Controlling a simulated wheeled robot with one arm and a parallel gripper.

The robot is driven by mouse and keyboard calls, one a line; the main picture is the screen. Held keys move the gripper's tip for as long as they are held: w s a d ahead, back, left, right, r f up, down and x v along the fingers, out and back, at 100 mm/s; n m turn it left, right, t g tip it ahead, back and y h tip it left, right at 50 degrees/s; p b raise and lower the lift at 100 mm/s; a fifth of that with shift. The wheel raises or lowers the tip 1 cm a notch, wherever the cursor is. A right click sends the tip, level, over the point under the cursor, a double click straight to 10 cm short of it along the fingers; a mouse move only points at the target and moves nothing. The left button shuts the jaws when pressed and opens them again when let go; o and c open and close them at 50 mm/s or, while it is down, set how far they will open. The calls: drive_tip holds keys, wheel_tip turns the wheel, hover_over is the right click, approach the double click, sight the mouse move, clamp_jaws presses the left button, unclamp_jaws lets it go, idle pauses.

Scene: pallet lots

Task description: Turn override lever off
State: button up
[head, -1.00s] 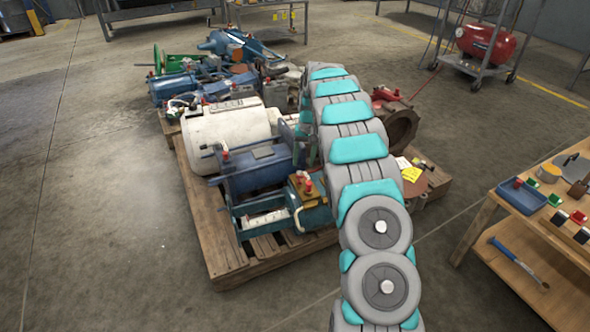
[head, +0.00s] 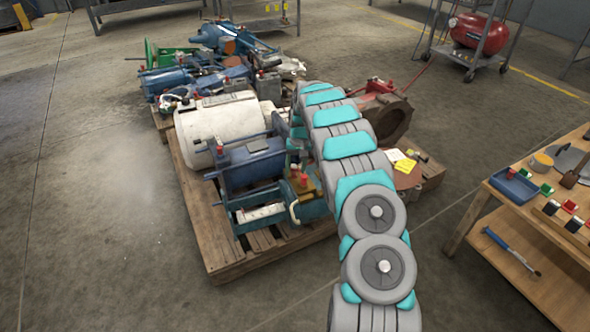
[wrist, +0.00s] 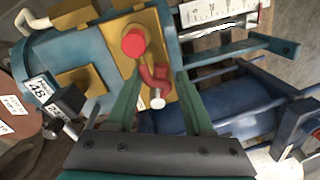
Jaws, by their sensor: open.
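A red lever (wrist: 160,78) with a pale rounded end sits on a brass block (wrist: 145,25) on a teal machine (wrist: 92,50). Beside it on the same block is a round red knob (wrist: 134,42). My gripper (wrist: 158,80) is open in the wrist view, its two green fingers on either side of the lever. I cannot tell whether either finger touches it. In the head view the teal machine (head: 315,207) stands at the pallet's front, with a red part (head: 304,178) on top. My arm partly hides that area.
The wooden pallet (head: 232,262) also carries a white tank (head: 215,130), a blue machine (head: 255,165) and a red-brown housing (head: 390,115). A workbench (head: 500,205) stands at right. The floor at left is clear.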

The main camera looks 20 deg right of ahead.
drive_tip(key=shift+c, duration=0.3)
clamp_jaws()
